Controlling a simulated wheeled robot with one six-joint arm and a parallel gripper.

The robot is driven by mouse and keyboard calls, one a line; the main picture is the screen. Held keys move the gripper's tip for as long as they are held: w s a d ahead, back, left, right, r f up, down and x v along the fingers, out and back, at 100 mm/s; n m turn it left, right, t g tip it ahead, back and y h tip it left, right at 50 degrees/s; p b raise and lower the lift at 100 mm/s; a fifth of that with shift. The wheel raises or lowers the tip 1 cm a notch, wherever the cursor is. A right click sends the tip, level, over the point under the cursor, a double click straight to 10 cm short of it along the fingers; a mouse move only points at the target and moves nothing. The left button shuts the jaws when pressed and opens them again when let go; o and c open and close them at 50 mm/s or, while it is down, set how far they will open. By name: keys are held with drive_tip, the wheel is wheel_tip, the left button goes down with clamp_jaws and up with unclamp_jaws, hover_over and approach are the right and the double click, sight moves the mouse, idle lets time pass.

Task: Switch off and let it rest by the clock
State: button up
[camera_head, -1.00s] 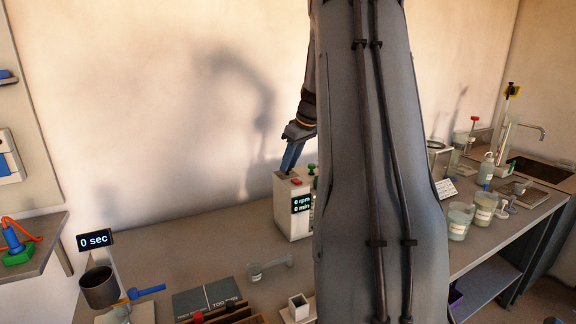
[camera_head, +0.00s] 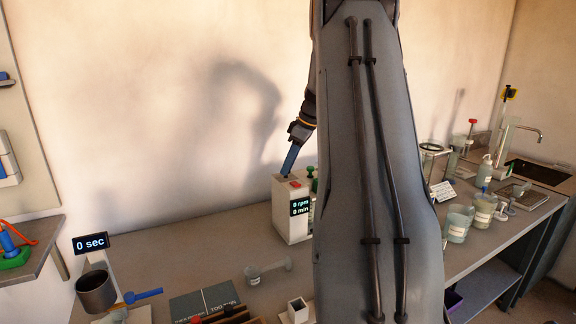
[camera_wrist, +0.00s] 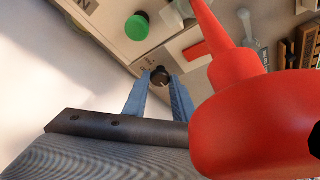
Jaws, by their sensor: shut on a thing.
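A pale box-shaped machine (camera_head: 286,222) stands on the bench by the wall. Its dark display (camera_head: 299,207) reads 0 rpm and 0 min, and a red button (camera_head: 294,184) is on its top. My gripper (camera_head: 287,172) reaches down to the machine's top from the left. In the wrist view, my gripper's blue fingers (camera_wrist: 160,88) are shut on a small dark knob (camera_wrist: 160,76). A green round button (camera_wrist: 137,27) and a red rectangular button (camera_wrist: 197,50) lie beyond the knob. A clock-like display (camera_head: 90,243) reading 0 sec stands at the left.
A large red object (camera_wrist: 245,120) with a tapered neck fills the wrist view's right; I cannot tell what it is. A dark cup (camera_head: 96,292) stands below the 0 sec display. Jars (camera_head: 458,224) crowd the right bench.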

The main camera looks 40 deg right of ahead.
drive_tip(key=o, duration=1)
drive_tip(key=shift+o, duration=0.2)
drive_tip(key=shift+r, duration=0.15)
drive_tip(key=b+v, duration=0.1)
drive_tip(key=v, duration=0.6)
drive_tip(key=shift+s+r+b, duration=0.15)
drive_tip(key=shift+r+b, duration=0.1)
drive_tip(key=shift+b, duration=0.1)
drive_tip(key=shift+d, duration=0.1)
